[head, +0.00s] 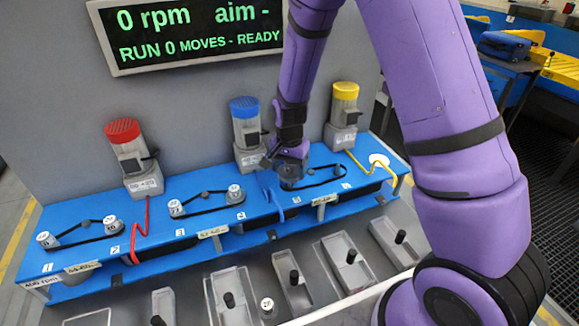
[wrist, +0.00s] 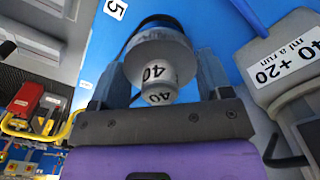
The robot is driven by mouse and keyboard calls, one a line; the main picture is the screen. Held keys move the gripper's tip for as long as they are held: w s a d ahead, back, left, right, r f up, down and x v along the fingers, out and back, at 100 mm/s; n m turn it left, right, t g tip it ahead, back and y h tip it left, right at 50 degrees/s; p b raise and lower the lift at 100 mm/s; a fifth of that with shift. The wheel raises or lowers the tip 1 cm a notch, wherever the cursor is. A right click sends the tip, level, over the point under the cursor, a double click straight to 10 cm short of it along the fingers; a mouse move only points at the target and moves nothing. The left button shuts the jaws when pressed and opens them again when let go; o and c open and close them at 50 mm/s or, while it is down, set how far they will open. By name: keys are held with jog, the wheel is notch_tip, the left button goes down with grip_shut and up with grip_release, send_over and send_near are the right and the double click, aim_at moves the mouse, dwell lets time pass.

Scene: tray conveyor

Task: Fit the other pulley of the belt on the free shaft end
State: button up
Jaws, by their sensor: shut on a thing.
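My gripper (head: 291,160) reaches down at the blue bench near number 5. In the wrist view my gripper (wrist: 163,72) has a finger on each side of a grey stepped pulley (wrist: 157,55) marked 40 and is shut on it. A black belt (wrist: 150,22) curves behind the pulley. In the head view this belt (head: 322,183) runs right from the gripped pulley (head: 288,184) towards the yellow-topped motor's side. The shaft end under the pulley is hidden, so I cannot tell whether the pulley sits on it.
Motors with red (head: 122,131), blue (head: 244,108) and yellow (head: 345,92) caps stand along the blue bench (head: 190,228). Two other belts (head: 84,232) link pulleys on the left and middle. Grey bins (head: 228,300) with black pegs lie in front. The display (head: 190,30) reads 0 rpm.

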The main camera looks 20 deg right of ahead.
aim_at(289, 177)
jog(key=shift+f, duration=1.95)
jog(key=o, duration=1.1)
notch_tip(289, 177, up, 11)
jog(key=shift+f, duration=0.1)
